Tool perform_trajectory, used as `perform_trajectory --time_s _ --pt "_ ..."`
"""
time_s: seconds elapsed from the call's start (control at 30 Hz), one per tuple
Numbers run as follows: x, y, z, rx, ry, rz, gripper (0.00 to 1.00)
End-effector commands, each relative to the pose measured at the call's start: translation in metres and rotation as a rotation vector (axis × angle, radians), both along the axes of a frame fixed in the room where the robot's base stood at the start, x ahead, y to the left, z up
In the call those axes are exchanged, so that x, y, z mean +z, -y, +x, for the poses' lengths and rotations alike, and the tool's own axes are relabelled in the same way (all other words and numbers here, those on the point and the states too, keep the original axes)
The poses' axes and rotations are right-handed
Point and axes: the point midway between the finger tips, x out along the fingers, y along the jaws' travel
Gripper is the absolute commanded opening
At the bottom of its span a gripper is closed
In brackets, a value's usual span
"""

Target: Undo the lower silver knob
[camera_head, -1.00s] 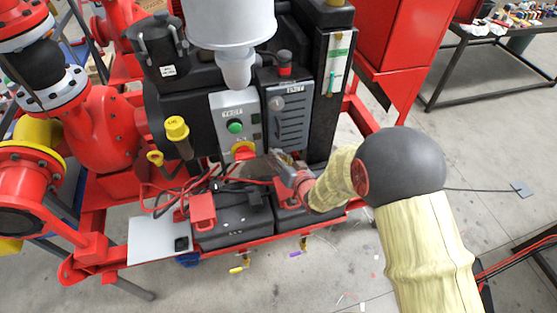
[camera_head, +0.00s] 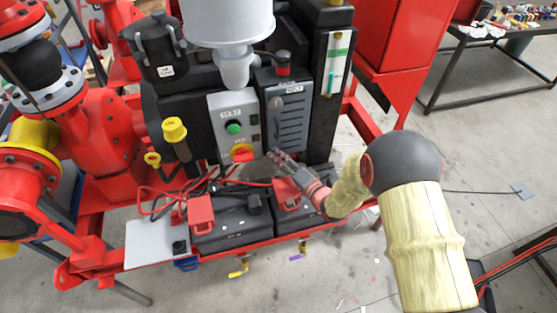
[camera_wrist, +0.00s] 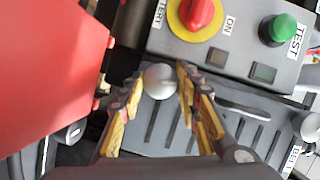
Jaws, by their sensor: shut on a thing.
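The lower silver knob (camera_wrist: 158,81) is a round, shiny ball on the dark ribbed cover (camera_wrist: 170,130), which also shows in the head view (camera_head: 289,125). My gripper (camera_wrist: 161,78) has one yellow-padded finger on each side of the knob and is shut on it. In the head view my gripper (camera_head: 277,157) reaches to the bottom of the cover from the lower right; the lower knob is hidden there. A second silver knob (camera_wrist: 310,126) sits by the BELT label at the cover's other end, clear of my gripper.
A grey control box with a red switch on a yellow disc (camera_wrist: 196,14) and a green button (camera_wrist: 279,29) lies close beside the cover. Black batteries with red clamps (camera_head: 201,213) and loose cables lie below. A red panel (camera_wrist: 45,70) is near my fingers.

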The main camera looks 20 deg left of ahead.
Motion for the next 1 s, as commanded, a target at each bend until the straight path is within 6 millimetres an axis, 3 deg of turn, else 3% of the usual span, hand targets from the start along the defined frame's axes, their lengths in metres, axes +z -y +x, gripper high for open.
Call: perform_trajectory --time_s 0.7,0.73,1.0 --pt "-0.0004 0.0013 0.0013 -0.004 -0.038 0.061 0.08" --pt "-0.0004 0.0013 0.0013 -0.004 -0.038 0.061 0.35" --pt "-0.0005 0.0007 0.0006 -0.002 -0.038 0.060 0.50"
